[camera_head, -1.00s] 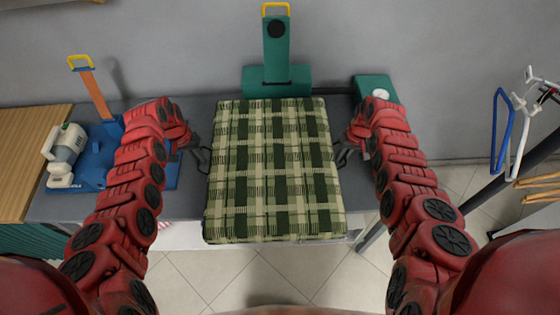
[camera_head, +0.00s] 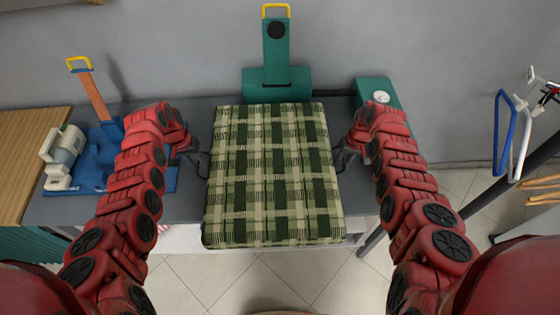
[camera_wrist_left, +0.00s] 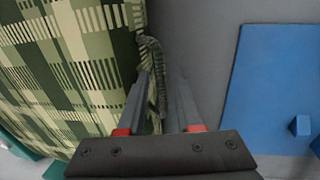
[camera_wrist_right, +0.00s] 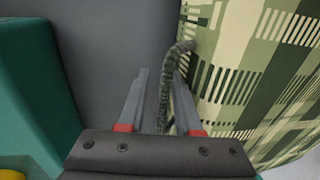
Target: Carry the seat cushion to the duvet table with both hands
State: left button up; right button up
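The seat cushion (camera_head: 272,175) is a green and cream plaid pad in the middle of the head view. Its near end extends past the grey table's front edge in the picture. A loop handle on its left side (camera_wrist_left: 156,70) lies between the fingers of my left gripper (camera_wrist_left: 160,100). A loop handle on its right side (camera_wrist_right: 168,85) lies between the fingers of my right gripper (camera_wrist_right: 158,100). Both grippers appear shut on these handles, one at each side. The cushion's underside is hidden. I cannot identify the duvet table.
The cushion is over a grey table (camera_head: 200,205). Behind it stands a teal upright tool (camera_head: 277,60), with a teal box (camera_head: 372,88) at right. A blue tray (camera_head: 92,160) with a white device (camera_head: 62,155) is at left. Hangers (camera_head: 510,135) hang at far right.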

jog(key=shift+a, duration=0.15)
jog(key=shift+w+r, duration=0.1)
jog(key=shift+r, duration=0.5)
pick_arm(q)
notch_tip(320, 180, up, 8)
jog(key=a, duration=0.1)
jog(key=shift+a+f, duration=0.15)
jog(key=shift+a, duration=0.1)
pick_arm(e)
notch_tip(320, 180, up, 10)
jog(key=d, duration=0.2)
jog(key=shift+d+r, duration=0.25)
